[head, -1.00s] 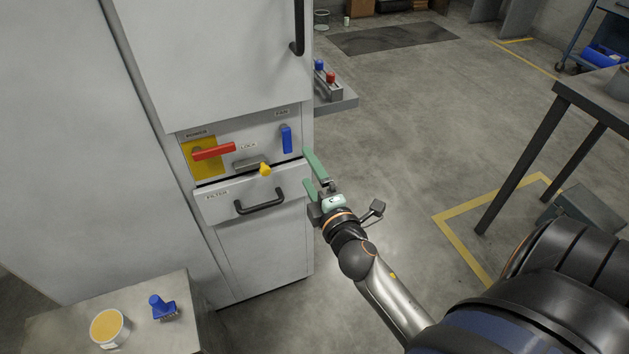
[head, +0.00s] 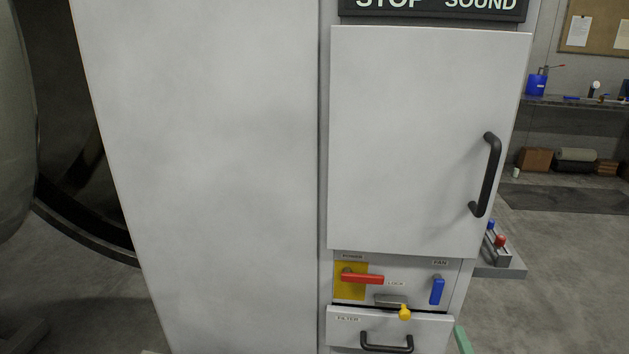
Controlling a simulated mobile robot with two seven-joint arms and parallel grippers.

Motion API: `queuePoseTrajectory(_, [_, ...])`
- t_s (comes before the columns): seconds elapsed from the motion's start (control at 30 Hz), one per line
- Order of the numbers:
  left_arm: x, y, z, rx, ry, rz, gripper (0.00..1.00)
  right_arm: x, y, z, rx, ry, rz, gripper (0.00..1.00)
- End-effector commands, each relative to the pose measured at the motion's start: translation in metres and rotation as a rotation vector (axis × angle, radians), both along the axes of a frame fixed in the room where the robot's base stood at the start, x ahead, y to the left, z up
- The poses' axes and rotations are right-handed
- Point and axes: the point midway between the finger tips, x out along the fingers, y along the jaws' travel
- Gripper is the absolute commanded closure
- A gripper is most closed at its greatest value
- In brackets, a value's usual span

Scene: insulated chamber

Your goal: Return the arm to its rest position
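Only a green fingertip of my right gripper (head: 461,341) shows at the bottom edge of the head view. It is just right of the cabinet's filter drawer (head: 435,329), and the frame does not show whether it touches the cabinet. The rest of that gripper and its arm are out of frame, so its opening is hidden. My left gripper is not in view.
The grey cabinet (head: 220,170) has a closed door with a black handle (head: 487,175). Below are a red power lever (head: 362,279), a yellow knob (head: 405,313) and a blue fan lever (head: 437,290). A side shelf (head: 505,267) juts out right. Floor beyond is open.

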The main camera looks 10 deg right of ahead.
Motion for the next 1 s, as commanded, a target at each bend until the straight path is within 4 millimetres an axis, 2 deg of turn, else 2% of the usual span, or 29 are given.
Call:
queuePoseTrajectory(0.03, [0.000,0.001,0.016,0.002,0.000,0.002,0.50,-0.006,0.007,-0.001,0.094,0.035,0.013,0.00])
queuePoseTrajectory(0.17, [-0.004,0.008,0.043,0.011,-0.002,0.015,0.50,-0.032,0.034,-0.032,0.464,0.164,0.019,0.00])
queuePoseTrajectory(0.2, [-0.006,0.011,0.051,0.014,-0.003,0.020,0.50,-0.044,0.044,-0.042,0.589,0.212,0.010,0.00])
queuePoseTrajectory(0.4, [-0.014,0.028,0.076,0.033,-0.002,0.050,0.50,-0.109,0.092,-0.085,1.112,0.439,-0.108,0.00])
queuePoseTrajectory(0.5, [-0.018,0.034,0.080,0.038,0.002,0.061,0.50,-0.134,0.107,-0.096,1.271,0.513,-0.172,0.00])
queuePoseTrajectory(0.67, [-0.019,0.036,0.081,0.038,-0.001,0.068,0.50,-0.151,0.118,-0.105,1.377,0.562,-0.222,0.00])
queuePoseTrajectory(1.0, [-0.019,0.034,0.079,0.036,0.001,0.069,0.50,-0.151,0.119,-0.106,1.380,0.561,-0.222,0.00])
